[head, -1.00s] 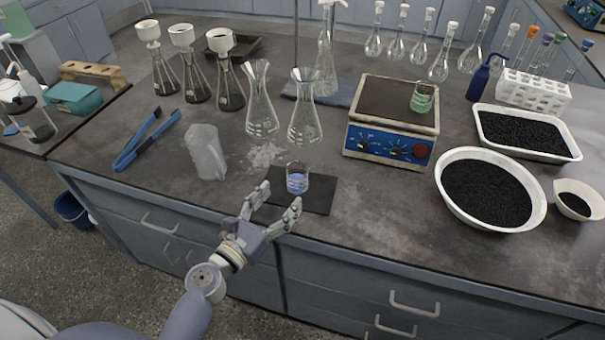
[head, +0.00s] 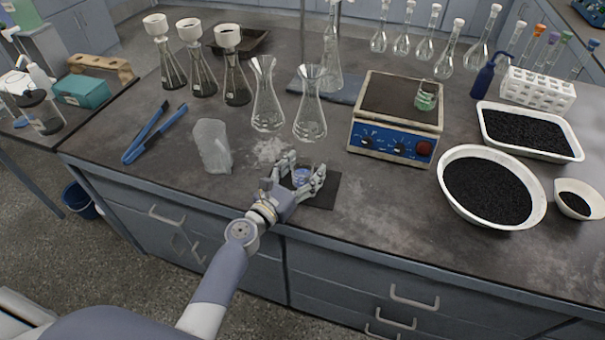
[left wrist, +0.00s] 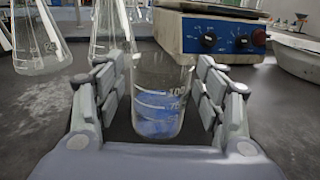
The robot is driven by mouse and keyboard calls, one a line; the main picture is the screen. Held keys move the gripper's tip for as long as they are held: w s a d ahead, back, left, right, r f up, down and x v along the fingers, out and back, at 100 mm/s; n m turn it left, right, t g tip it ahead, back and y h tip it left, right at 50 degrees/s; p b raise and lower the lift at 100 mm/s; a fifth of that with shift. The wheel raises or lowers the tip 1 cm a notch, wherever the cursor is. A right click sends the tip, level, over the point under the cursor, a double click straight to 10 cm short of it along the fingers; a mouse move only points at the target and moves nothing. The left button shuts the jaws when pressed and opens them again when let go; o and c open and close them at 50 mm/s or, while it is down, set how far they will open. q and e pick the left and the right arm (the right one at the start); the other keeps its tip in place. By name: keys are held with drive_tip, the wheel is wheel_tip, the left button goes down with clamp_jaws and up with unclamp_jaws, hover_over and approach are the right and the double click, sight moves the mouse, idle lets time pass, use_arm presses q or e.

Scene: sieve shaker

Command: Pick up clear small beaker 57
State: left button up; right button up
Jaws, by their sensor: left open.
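A small clear beaker (head: 301,176) with blue liquid stands upright on a dark mat (head: 325,192) near the bench's front edge. My left gripper (head: 302,172) is around it, one finger on each side. In the left wrist view the beaker (left wrist: 158,97) stands between the two open fingers of my left gripper (left wrist: 158,95), with its volume marks facing me. Whether the fingers touch the glass is hard to tell. Another small beaker (head: 426,97), with green liquid, sits on the blue hot plate. My right gripper is not in view.
Two empty conical flasks (head: 310,112) stand just behind the beaker. The blue hot plate (head: 392,136) and white bowls of black grains (head: 532,205) are to the right. The front bench strip is clear.

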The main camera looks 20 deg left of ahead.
use_arm(q)
drive_tip(key=c, duration=1.2)
drive_tip(key=shift+r, duration=0.2)
